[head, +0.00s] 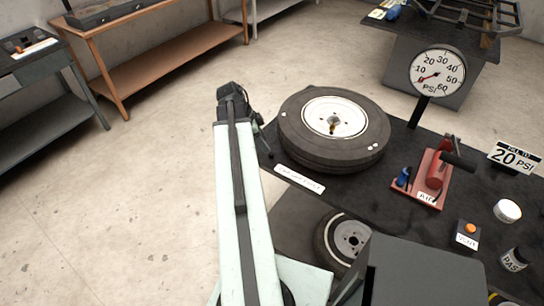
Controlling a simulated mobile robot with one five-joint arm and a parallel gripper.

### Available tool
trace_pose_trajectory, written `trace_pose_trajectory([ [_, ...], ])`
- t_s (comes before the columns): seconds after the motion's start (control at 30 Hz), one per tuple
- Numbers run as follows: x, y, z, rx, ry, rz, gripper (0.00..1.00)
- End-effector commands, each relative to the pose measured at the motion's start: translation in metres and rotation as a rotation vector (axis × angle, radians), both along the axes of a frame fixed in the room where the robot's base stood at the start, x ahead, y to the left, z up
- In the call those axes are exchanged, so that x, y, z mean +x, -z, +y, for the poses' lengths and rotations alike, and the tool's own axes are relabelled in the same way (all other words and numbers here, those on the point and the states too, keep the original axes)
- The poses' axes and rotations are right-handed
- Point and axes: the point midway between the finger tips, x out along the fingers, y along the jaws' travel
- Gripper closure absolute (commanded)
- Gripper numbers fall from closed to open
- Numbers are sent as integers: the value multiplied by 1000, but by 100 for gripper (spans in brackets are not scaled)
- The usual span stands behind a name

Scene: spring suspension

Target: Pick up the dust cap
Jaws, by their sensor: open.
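I cannot pick out the dust cap for certain. A wheel with a dark tyre (300,135) and a white rim lies flat on the dark bench top. A small dark and yellowish part (332,126) shows near the middle of its rim; it is too small to tell whether this is the cap. My gripper (266,146) is at the far end of my pale arm, just left of the tyre, small and partly hidden behind the arm. It is open, and I see nothing held in it.
A white label (299,178) lies in front of the tyre. Open floor lies left.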

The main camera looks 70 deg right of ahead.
Motion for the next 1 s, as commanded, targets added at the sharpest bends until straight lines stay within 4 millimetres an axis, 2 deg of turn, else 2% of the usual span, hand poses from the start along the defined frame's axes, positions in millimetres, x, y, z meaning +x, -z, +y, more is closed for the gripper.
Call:
trace_pose_trajectory([
  [0.03,-2,13,-2,0,1,0,54],
  [0.1,-5,20,-3,0,1,0,54],
  [0.23,-6,18,-4,1,-1,-1,54],
  [0.3,-7,24,-5,1,-1,-1,54],
  [0.57,-19,65,-14,2,-1,0,54],
  [0.83,-22,64,-16,1,-2,0,54],
  [1.0,-22,64,-16,1,-2,0,100],
])
